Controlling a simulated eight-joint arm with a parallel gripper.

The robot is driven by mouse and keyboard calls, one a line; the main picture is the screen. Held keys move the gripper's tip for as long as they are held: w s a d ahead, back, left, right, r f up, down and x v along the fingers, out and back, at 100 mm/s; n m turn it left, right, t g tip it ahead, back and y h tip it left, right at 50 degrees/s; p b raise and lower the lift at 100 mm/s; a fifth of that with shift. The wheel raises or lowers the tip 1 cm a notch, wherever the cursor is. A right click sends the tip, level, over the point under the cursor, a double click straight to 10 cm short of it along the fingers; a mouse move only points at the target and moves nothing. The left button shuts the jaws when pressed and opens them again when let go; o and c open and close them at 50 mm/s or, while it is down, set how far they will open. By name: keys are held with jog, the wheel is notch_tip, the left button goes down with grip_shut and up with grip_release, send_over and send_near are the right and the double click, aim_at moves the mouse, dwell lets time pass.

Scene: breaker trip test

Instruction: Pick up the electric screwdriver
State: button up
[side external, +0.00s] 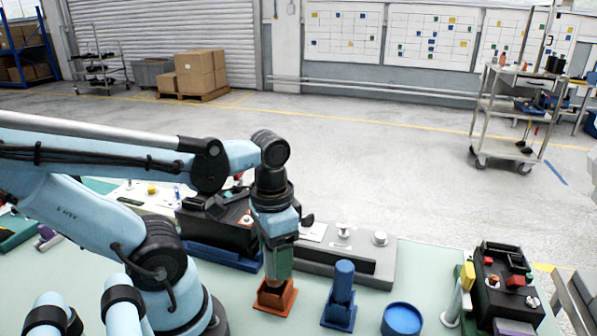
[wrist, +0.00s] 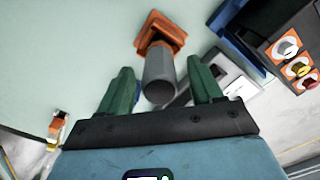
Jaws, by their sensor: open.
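A grey cylinder (wrist: 160,78) stands in an orange holder (wrist: 162,33) in the wrist view; it looks like the handle of the electric screwdriver, though I cannot be sure. The orange holder (side external: 275,297) also shows in the side view, on the pale green bench directly below my gripper (side external: 278,262). My gripper points down, and its green fingers are open. In the wrist view the fingers (wrist: 160,75) are on either side of the grey cylinder, with gaps showing. In the side view the fingers hide the cylinder. I cannot tell whether they touch it.
A blue cylinder on a blue base (side external: 342,290) stands just right of the orange holder. A round blue container (side external: 402,319) is further right. A grey fixture with knobs (side external: 345,262) lies behind, and a black box (side external: 215,225) is at left. A control box (side external: 507,283) stands at right.

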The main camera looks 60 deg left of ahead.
jog(key=shift+f, duration=0.85)
jog(key=c, duration=1.1)
